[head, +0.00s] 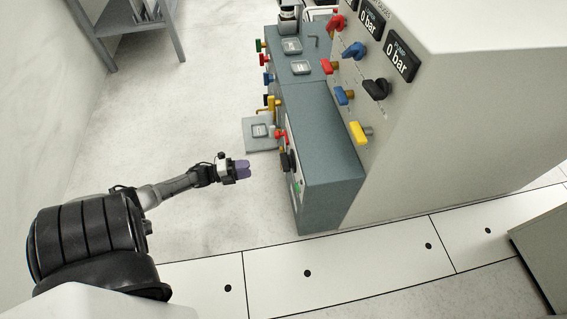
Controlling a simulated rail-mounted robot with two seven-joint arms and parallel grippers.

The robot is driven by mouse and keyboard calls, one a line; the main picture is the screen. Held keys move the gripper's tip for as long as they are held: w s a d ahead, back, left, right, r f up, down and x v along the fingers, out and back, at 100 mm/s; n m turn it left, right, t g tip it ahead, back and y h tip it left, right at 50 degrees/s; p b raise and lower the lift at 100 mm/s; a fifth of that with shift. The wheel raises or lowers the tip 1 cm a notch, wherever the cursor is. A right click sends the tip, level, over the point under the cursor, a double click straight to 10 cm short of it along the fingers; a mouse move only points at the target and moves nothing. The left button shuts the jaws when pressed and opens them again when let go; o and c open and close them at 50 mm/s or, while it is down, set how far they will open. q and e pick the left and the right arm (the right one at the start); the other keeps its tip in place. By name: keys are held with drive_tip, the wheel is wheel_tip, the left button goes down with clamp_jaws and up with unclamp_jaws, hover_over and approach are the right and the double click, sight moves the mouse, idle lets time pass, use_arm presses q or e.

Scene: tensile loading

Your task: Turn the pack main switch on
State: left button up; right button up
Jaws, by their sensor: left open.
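The grey-blue power pack (325,150) stands in the middle right, against a large pale cabinet. Its left-facing side is seen at a steep angle. A black handle (287,161) sticks out from that side, with a small green spot (298,186) below it. I cannot tell for sure which is the main switch, or its position. My left gripper (243,169), with purple fingertips, reaches in from the left and is open. It is apart from the pack, a short way left of the black handle, and nothing shows in it. My right gripper is not in view.
The pale cabinet (460,110) carries coloured valve handles and displays reading 0 bar. Red, blue, green and yellow handles line the pack's left side. A grey plate (258,143) juts out behind my gripper. A metal rack (130,15) stands at upper left. Floor (190,110) between is clear.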

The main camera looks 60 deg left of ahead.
sight(282, 161)
use_arm(q)
drive_tip(key=shift+m+h, duration=0.3)
drive_tip(key=shift+m, duration=0.2)
drive_tip(key=shift+b+x, duration=2.45)
drive_tip(key=shift+x, duration=4.5)
drive_tip(key=shift+a+r, duration=0.1)
drive_tip(key=shift+r, duration=0.1)
clamp_jaws()
